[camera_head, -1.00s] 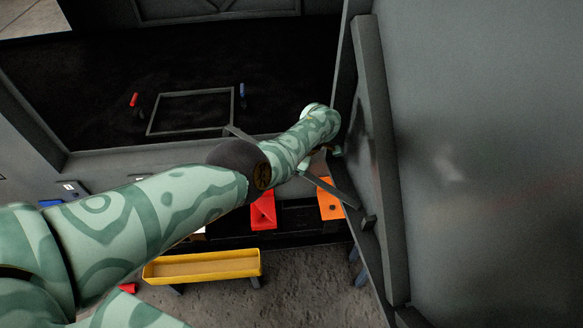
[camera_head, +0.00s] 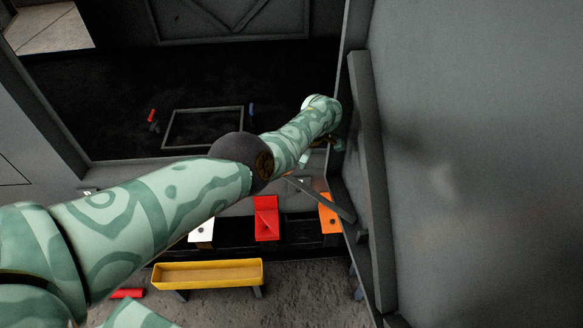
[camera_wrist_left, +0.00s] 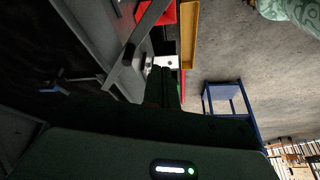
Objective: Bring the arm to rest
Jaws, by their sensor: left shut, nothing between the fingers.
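My left arm, patterned in green, reaches across the head view from the lower left, and its far end (camera_head: 322,112) is beside the grey panel's upright edge. My left gripper is hard to make out there, being largely behind the arm. In the left wrist view my left gripper (camera_wrist_left: 162,84) shows as dark fingers that are shut with nothing between them. A white block (camera_wrist_left: 166,62) appears just past the fingertips; I cannot tell the gap. My right gripper is not in view.
A tall grey panel (camera_head: 470,130) fills the right side, with a dark bar (camera_head: 366,180) along its edge. White (camera_head: 201,229), red (camera_head: 266,218) and orange (camera_head: 330,213) blocks stand in a row behind a yellow tray (camera_head: 208,274). A blue-framed stand (camera_wrist_left: 228,93) is below.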

